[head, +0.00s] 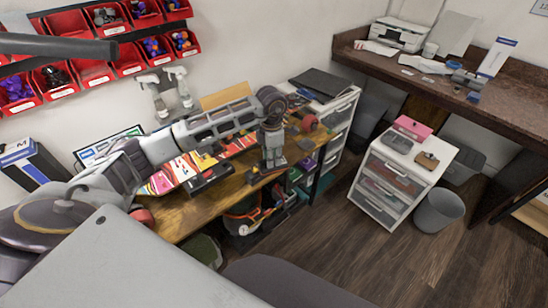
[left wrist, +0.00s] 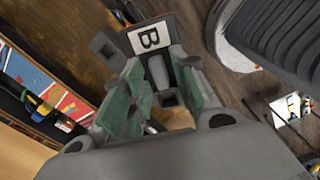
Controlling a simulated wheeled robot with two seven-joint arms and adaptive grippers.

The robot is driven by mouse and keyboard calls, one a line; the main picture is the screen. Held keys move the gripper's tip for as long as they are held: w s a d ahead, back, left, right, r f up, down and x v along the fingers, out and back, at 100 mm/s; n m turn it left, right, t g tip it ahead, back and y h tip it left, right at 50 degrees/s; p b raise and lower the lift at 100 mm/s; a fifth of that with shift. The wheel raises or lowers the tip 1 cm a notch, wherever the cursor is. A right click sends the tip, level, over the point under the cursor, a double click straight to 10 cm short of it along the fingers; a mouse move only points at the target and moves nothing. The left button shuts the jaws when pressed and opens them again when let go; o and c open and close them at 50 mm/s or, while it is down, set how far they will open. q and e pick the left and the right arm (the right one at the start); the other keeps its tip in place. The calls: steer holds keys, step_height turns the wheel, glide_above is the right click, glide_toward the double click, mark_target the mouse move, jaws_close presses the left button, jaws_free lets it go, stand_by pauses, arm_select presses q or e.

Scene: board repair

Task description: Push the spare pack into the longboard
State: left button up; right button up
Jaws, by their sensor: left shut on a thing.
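The longboard (head: 185,172), with a bright red, yellow and white graphic, lies on the wooden workbench. It also shows at the left of the left wrist view (left wrist: 42,85). A dark block (head: 212,181) sits at its near side; I cannot tell whether it is a bay. My left gripper (head: 272,160) points down over the bench, to the right of the longboard. In the left wrist view its green-padded fingers (left wrist: 160,100) are shut on a dark pack with a white "B" label (left wrist: 149,38), apparently the spare pack. The fingers hide part of it. My right gripper is not in view.
Red parts bins (head: 90,72) hang on the wall behind. A white drawer unit (head: 385,185) with a pink box (head: 412,126) stands right of the bench, beside a grey bin (head: 438,210). A brown counter (head: 430,80) holds a printer (head: 399,34). Open floor lies at front right.

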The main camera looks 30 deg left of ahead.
arm_select(q)
steer(key=n, duration=0.2)
steer(key=a+n, duration=0.1)
steer(key=n, duration=0.2)
steer(key=shift+a+n, duration=0.25)
steer(key=shift+n, duration=0.05)
steer(key=n, duration=0.2)
steer(key=a+n, duration=0.1)
steer(key=n, duration=0.2)
steer(key=shift+a+f+n, duration=0.15)
steer(key=shift+a+n, duration=0.05)
steer(key=shift+n, duration=0.1)
steer(key=shift+a+f+n, duration=0.1)
steer(key=shift+a+n, duration=0.35)
steer(key=shift+n, duration=1.2)
steer(key=shift+a+n, duration=0.4)
steer(key=shift+n, duration=1.3)
steer(key=shift+a+f+n, duration=0.1)
steer(key=shift+a+n, duration=0.35)
steer(key=shift+n, duration=1.2)
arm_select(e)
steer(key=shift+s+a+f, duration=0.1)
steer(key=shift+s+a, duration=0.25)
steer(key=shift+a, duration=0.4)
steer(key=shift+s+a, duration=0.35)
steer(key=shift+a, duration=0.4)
arm_select(q)
steer(key=shift+a+n, duration=0.1)
steer(key=shift+n, duration=0.3)
